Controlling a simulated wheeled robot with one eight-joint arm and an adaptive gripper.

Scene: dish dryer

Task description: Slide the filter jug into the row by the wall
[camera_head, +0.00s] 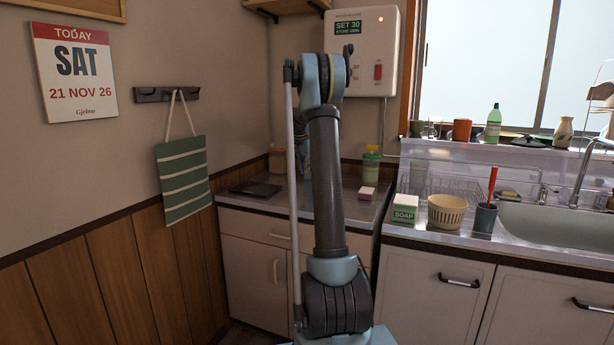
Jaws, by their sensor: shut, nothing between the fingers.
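I cannot make out the filter jug for certain; my arm hides the middle of the corner counter (232,203). By the wall there, a container with a brownish top (277,161) stands left of my arm. A bottle with a green label and yellow cap (371,163) stands right of it. A pale, see-through shape (419,177) shows by the dish rack, too unclear to name. My arm rises in front and bends down behind itself toward the corner counter. My gripper is hidden behind my own arm links.
A dark flat slab (256,189) lies at the counter's left. A small pink and white block (366,193) sits near its right edge. The soap box (405,208), cream basket (446,211) and dark cup (485,217) line the sink counter's front. A wire rack (455,187) stands behind.

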